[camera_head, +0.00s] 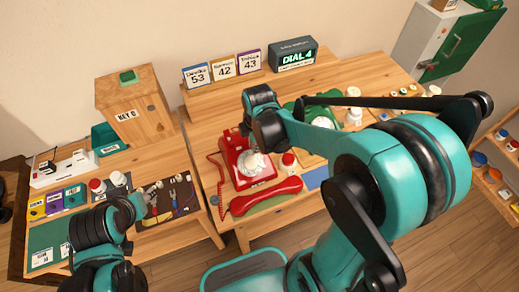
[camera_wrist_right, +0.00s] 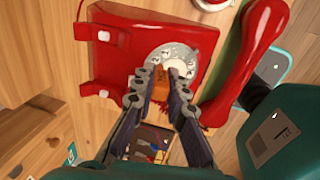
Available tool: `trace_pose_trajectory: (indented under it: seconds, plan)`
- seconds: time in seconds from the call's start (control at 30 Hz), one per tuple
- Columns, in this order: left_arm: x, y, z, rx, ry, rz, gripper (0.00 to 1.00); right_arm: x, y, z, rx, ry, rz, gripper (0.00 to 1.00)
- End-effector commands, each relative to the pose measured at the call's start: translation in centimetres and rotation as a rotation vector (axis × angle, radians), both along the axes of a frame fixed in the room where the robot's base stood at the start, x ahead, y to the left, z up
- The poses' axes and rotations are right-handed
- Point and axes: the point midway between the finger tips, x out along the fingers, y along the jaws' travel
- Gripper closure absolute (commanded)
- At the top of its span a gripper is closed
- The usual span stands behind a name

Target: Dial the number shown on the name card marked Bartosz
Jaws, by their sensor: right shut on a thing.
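A red rotary phone (camera_head: 243,158) stands on the wooden table, its pale round dial facing up. In the right wrist view the red phone (camera_wrist_right: 135,30) has its dial (camera_wrist_right: 176,58) partly hidden by my fingers. My right gripper (camera_wrist_right: 160,84) is shut on a small orange piece (camera_wrist_right: 161,80) over the dial's edge; I cannot tell whether it touches the dial. In the head view my right gripper (camera_head: 247,143) is above the phone. Three name cards stand behind; the middle card (camera_head: 223,67) reads 42, its name too small to be sure. My left arm's fingers cannot be made out.
A dark display (camera_head: 293,55) reads DIAL 4. The red handset (camera_head: 265,195) lies in front of the phone. A green phone (camera_head: 306,108) is partly behind my right arm. A wooden box (camera_head: 132,105) and a side table with tools (camera_head: 170,197) are at left.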

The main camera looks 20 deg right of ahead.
Motion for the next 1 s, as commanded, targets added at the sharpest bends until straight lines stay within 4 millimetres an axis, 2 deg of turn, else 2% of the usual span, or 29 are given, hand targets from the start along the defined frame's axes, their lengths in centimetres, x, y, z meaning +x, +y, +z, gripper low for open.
trace_pose_trajectory:
  seconds: [0.27,0.6,1.0]
  plan:
    - [0.0,0.0,-0.1,0.000,0.000,0.000,0.60,0.0,0.0,-0.1,0.000,0.000,0.000,1.00]
    - [0.0,0.0,-1.1,0.000,0.000,0.000,0.60,0.4,0.1,-1.2,0.000,0.000,0.000,1.00]
    - [0.0,0.0,-1.1,0.000,0.000,0.000,0.60,0.5,0.0,-1.2,0.000,0.000,0.000,1.00]
